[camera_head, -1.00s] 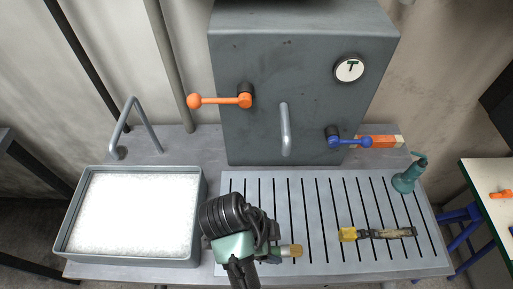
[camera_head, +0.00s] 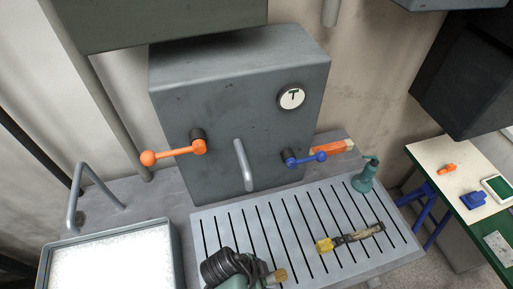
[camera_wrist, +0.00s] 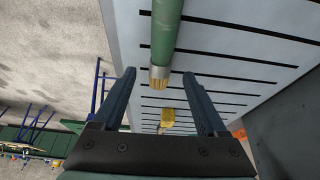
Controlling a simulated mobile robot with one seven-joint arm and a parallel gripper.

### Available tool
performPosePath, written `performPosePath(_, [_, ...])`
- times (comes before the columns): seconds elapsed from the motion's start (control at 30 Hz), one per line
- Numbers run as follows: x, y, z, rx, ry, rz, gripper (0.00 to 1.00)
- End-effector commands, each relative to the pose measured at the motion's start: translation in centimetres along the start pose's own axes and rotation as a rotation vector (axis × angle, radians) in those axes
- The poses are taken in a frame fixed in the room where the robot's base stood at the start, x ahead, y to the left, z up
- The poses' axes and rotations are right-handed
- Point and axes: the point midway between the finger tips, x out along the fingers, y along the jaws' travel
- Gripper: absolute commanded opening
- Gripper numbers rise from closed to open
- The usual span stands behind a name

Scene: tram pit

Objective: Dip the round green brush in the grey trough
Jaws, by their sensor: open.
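The round green brush (camera_wrist: 166,30) has a green handle, a metal ferrule and tan bristles. In the wrist view it lies over the slotted grey rack, its bristle end between my fingertips and its handle running out at the top. In the head view only its tan bristle end (camera_head: 277,276) shows; my arm hides the rest. My gripper (camera_wrist: 159,75) is open, with one finger on each side of the brush and a gap to both. The grey trough (camera_head: 174,250), filled with white foam, stands at the lower left, partly cut off.
The slotted rack (camera_head: 222,222) also holds a yellow-ended tool (camera_head: 352,237) and a teal oil can (camera_head: 364,178). A grey cabinet (camera_head: 225,115) with orange and blue levers stands behind. A side table (camera_head: 440,153) is at the right.

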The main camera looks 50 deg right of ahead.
Motion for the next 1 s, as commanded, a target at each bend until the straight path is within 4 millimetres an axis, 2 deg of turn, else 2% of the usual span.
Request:
performPosePath(0.23, [2.7,0.2,0.1,0.000,0.000,0.001,0.75])
performPosePath(0.53, [3.1,0.2,0.2,0.000,0.000,-0.001,0.75])
performPosePath(0.57, [3.1,0.2,0.2,0.000,0.000,-0.001,0.71])
performPosePath(0.93, [3.0,0.1,0.2,0.000,0.000,-0.001,0.05])
performPosePath(0.97, [3.0,0.1,0.2,0.000,0.000,-0.001,0.00])
performPosePath(1.0, [3.0,0.1,0.2,0.000,0.000,-0.001,0.00])
